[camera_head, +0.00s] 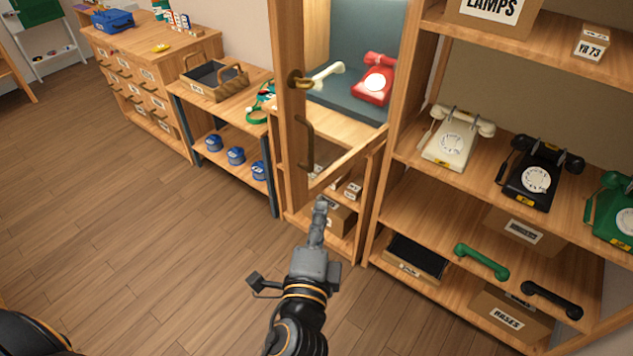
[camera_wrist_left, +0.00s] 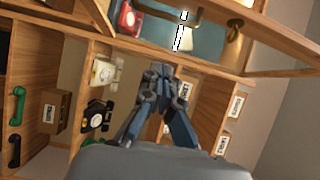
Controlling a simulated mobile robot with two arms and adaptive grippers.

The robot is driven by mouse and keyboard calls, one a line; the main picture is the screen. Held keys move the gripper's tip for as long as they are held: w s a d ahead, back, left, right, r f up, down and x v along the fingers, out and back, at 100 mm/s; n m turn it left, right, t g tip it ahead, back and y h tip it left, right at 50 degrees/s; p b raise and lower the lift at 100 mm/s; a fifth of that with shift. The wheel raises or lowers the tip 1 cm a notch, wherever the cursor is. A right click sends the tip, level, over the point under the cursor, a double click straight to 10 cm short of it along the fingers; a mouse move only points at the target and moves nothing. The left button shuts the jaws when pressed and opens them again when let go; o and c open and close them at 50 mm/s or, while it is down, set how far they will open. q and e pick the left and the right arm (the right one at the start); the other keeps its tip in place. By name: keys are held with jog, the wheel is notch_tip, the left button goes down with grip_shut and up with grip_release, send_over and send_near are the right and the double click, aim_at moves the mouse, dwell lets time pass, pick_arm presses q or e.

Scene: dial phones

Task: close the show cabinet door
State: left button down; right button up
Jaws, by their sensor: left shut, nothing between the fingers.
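The show cabinet (camera_head: 352,35) has a dark blue-grey lining and holds a red dial phone (camera_head: 375,78) with a cream handset (camera_head: 327,75) beside it. Its wood-framed door (camera_head: 291,120) stands open, swung out toward me, with its lower rail (camera_head: 345,160) running back to the right side. A dark curved handle (camera_head: 304,143) and a round brass knob (camera_head: 298,79) are on the door's left upright. My left gripper (camera_head: 319,205) is shut and empty, just below the door's lower corner in the picture; contact is unclear. In the left wrist view the gripper (camera_wrist_left: 165,92) shows below the handle (camera_wrist_left: 165,14).
A shelf unit (camera_head: 410,215) with several dial phones and loose handsets stands close on the right. A low bench (camera_head: 190,97) with a basket (camera_head: 215,80) and blue items stands left of the cabinet. The wooden floor (camera_head: 130,230) at left is clear.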

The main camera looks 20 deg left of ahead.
pick_arm(q)
jog(key=w+a+p, duration=0.5)
jog(key=w, duration=0.7)
jog(key=shift+w+f, duration=0.15)
jog(key=shift+w, duration=0.25)
pick_arm(e)
jog(key=shift+w+r, duration=0.15)
jog(key=shift+r, duration=1.25)
jog(key=shift+w+r, duration=0.1)
jog(key=shift+r, duration=1.3)
